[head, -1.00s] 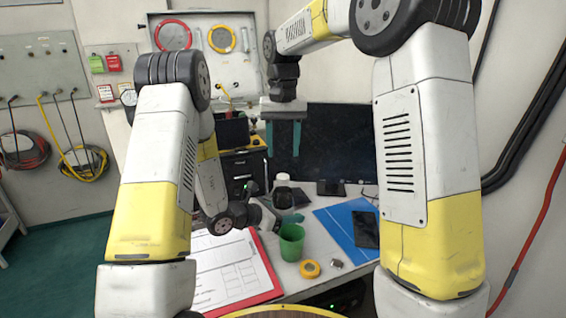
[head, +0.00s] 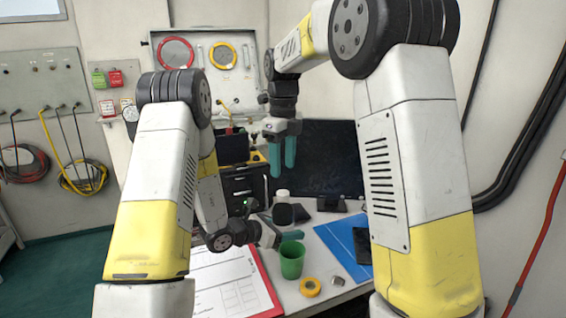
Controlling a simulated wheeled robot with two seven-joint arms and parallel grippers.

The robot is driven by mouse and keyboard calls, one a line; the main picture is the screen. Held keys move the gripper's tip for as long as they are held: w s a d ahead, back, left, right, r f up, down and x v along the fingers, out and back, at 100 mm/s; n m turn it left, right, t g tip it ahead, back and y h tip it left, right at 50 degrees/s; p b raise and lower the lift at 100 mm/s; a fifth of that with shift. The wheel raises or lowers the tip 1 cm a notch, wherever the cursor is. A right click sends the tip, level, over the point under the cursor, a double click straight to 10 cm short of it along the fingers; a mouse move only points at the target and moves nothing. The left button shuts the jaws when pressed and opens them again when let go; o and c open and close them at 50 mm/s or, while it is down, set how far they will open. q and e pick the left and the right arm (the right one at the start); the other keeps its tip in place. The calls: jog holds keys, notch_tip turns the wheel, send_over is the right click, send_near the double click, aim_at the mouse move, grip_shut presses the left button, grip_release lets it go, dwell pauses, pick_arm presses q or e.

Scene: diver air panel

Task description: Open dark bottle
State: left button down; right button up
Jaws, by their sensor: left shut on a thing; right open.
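The dark bottle (head: 283,214) with a white cap (head: 282,194) stands upright on the desk behind the green cup. My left gripper (head: 289,236) reaches in low from the left. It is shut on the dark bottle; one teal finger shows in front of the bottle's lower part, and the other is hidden. My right gripper (head: 283,157) hangs above the bottle, pointing down. Its two teal fingers are apart with nothing between them, and a gap separates them from the cap.
A green cup (head: 292,261), yellow tape roll (head: 310,287) and small metal piece (head: 336,281) stand in front. A red clipboard (head: 265,287) lies left, a blue folder (head: 338,236) right. A dark monitor (head: 325,160) stands behind the bottle.

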aim_at(283, 193)
jog(key=shift+m, duration=0.9)
jog(key=shift+f, duration=0.2)
notch_tip(283, 193, down, 8)
jog(key=shift+r, duration=0.2)
